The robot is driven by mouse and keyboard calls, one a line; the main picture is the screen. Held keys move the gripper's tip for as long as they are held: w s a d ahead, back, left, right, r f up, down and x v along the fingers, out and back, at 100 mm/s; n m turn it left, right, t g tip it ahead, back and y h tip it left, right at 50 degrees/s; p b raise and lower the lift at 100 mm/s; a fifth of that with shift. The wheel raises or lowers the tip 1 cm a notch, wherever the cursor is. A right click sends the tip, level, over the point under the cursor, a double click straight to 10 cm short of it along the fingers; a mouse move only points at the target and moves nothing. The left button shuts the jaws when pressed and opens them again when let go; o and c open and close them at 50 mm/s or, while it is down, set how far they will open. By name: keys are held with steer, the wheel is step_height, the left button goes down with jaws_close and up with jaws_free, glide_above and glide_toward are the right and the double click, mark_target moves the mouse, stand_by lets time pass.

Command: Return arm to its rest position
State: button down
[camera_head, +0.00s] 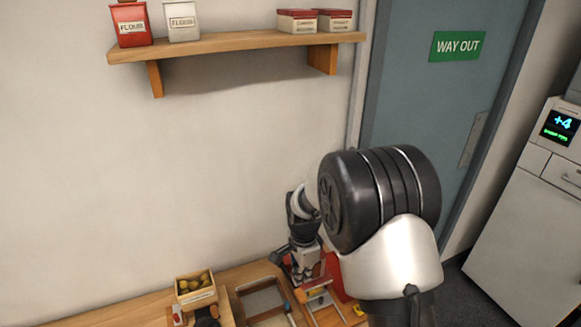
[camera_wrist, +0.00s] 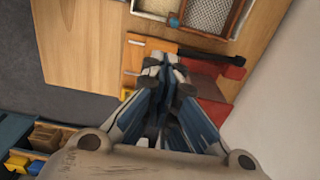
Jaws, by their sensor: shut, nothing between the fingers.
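My gripper (camera_head: 303,272) is shut and empty in the head view, low over the right part of the wooden worktop (camera_head: 150,309). The wrist view shows its blue and grey fingers (camera_wrist: 163,65) together, with nothing between them. It is above or beside a red thing (camera_wrist: 210,100) at the worktop's edge; I cannot tell if they touch. My dark and white arm hides part of the worktop's right end. A small wooden box (camera_head: 196,297) with round brown things, perhaps chestnuts, stands left of the gripper.
A framed tray (camera_head: 240,294) lies between box and gripper. A wall shelf (camera_head: 225,43) with tins is above. A teal door with a WAY OUT sign (camera_head: 457,46) and a white cabinet (camera_head: 535,200) stand right. The wrist view shows small bins (camera_wrist: 47,137) lower left.

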steer(key=s+d+r+n+t+b, duration=0.2)
steer(key=s+d+r+n+b, duration=0.5)
steer(key=s+r, duration=0.45)
steer(key=s+d+f+n+t+b, duration=0.1)
steer(key=s+n+b, duration=0.2)
steer(key=s, duration=0.5)
steer(key=s+d+f+n+t+b, duration=0.1)
steer(key=s+d+n+b, duration=0.1)
steer(key=s+b, duration=0.3)
steer(key=s+n, duration=0.1)
steer(key=s, duration=0.2)
steer(key=shift+s+d+f+t, duration=0.2)
steer(key=shift+d+f+t, duration=0.1)
steer(key=shift+f, duration=0.05)
